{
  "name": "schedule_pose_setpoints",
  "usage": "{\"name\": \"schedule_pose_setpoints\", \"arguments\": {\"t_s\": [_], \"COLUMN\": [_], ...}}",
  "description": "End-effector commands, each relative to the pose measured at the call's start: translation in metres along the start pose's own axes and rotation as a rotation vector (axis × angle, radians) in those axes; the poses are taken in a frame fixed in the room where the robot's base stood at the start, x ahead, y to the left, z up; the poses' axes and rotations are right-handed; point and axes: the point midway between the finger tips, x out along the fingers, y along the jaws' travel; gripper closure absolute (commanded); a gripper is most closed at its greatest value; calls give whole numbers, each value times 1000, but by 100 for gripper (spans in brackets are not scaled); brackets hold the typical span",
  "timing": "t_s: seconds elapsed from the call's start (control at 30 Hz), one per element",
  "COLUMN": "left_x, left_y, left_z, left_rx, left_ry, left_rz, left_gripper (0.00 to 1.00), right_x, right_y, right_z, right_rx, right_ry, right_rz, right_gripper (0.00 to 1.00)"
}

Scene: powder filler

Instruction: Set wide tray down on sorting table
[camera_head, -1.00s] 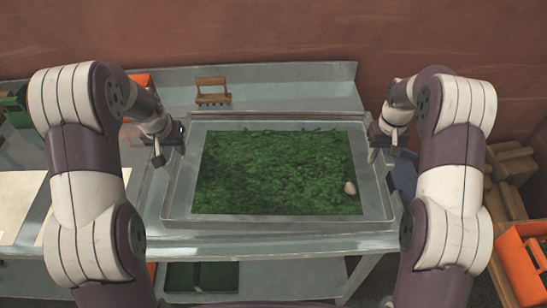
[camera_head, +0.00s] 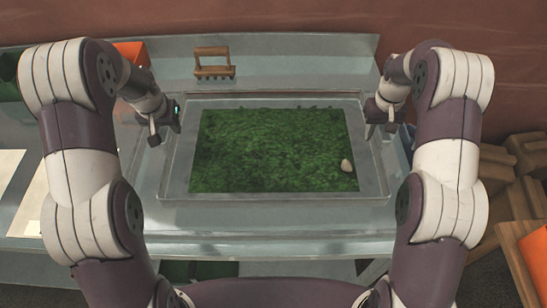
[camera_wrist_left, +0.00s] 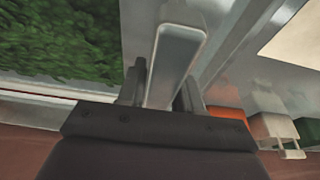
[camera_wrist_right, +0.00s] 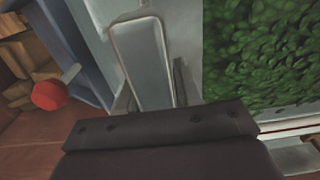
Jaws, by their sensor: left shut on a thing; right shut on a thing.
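The wide tray (camera_head: 180,182) is a shallow metal tray holding a bed of green leaves (camera_head: 270,150) with a pale stone-like lump (camera_head: 346,165) near its right side. It is over the grey metal sorting table (camera_head: 270,222); I cannot tell whether its base touches the table. My left gripper (camera_head: 172,125) is at the tray's left side, shut on a metal handle (camera_wrist_left: 175,62). My right gripper (camera_head: 380,115) is at the right side, shut on the other handle (camera_wrist_right: 142,62). The fingertips are partly hidden by the handles in the wrist views.
A wooden rake-like tool (camera_head: 213,64) stands at the table's back, behind the tray. An orange container (camera_head: 131,52) is at the back left. Wooden blocks (camera_head: 508,165) are stacked at the right. The table's front strip is clear.

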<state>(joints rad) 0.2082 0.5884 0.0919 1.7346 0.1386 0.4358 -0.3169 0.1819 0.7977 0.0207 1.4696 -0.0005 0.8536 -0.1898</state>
Motion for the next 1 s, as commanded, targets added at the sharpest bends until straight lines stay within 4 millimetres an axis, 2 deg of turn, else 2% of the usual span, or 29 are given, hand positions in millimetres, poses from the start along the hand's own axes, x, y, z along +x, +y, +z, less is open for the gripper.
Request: {"name": "schedule_pose_setpoints", "arguments": {"t_s": [0.27, 0.77, 0.8, 0.87, 1.0], "left_x": [8, 50, 50, 48, 48], "left_y": [0, 0, 0, 0, 0], "left_z": [1, 14, 15, 15, 15], "left_rx": [0, 0, 0, 0, 0], "left_ry": [7, 7, 0, 0, 0], "left_rz": [-1, -1, 0, 0, 0], "left_gripper": [100, 100, 59, 40, 40], "right_x": [8, 52, 52, 50, 50], "right_y": [0, 0, 0, 0, 0], "right_z": [-2, -2, 0, 0, 0], "right_rx": [0, 0, 0, 0, 0], "right_ry": [6, 6, 1, 1, 0], "right_rz": [1, 1, 0, 0, 0], "right_gripper": [100, 100, 59, 40, 40]}}
